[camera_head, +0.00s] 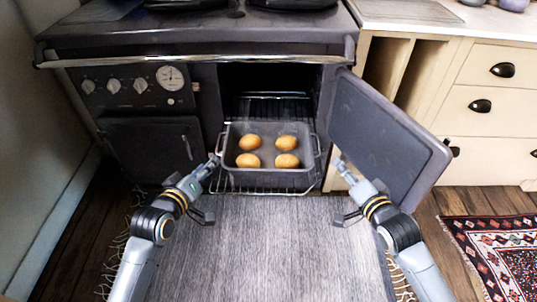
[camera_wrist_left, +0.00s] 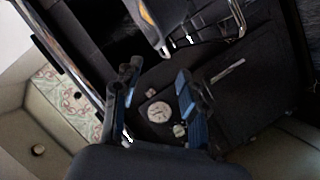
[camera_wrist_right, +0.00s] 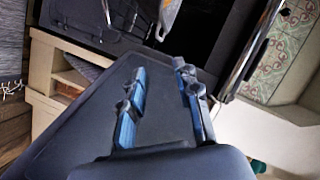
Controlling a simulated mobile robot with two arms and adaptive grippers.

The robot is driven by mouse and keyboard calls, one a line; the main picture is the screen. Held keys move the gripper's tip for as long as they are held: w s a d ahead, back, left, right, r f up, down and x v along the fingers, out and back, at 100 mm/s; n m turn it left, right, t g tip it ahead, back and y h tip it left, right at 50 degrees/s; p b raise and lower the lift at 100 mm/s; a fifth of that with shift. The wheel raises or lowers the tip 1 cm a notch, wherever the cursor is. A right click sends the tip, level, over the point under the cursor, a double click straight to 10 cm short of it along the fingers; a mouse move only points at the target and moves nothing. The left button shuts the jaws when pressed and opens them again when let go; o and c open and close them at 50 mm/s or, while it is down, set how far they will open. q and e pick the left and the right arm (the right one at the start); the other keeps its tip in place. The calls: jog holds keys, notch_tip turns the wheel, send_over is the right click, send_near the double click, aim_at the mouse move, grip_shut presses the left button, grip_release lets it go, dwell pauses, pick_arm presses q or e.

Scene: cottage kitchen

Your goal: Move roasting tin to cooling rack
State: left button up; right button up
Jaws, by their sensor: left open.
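The roasting tin (camera_head: 238,176) is a grey rectangular pan with wire handles at both ends. It sits on the pulled-out oven rack (camera_head: 265,189) and holds several round golden-brown items (camera_head: 287,160). Part of the tin shows at the top of the left wrist view (camera_wrist_left: 160,38) and of the right wrist view (camera_wrist_right: 168,14). My left gripper (camera_head: 211,165) is open and empty beside the left handle. My right gripper (camera_head: 341,168) is open and empty, a little right of the right handle. I cannot clearly make out a cooling rack.
The oven door (camera_head: 385,135) hangs open to the right, close to my right gripper. Dark cookware (camera_head: 290,4) stands on the stove top. A pale counter (camera_head: 470,20) with drawers is at right. A grey rug (camera_head: 280,245) covers the floor in front.

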aim_at(225, 145)
pick_arm(q)
jog(key=shift+a, duration=0.1)
pick_arm(e)
jog(key=shift+a, duration=0.1)
pick_arm(q)
jog(key=x, duration=1.4)
jog(key=shift+s, duration=0.1)
pick_arm(e)
jog(key=x, duration=1.3)
jog(key=shift+w+f, duration=0.25)
jog(key=shift+w, duration=0.1)
pick_arm(q)
jog(key=c, duration=0.7)
pick_arm(e)
jog(key=c, duration=0.7)
pick_arm(q)
grip_shut()
pick_arm(e)
grip_shut()
jog(key=shift+s+f, duration=0.1)
pick_arm(q)
jog(key=shift+r, duration=0.3)
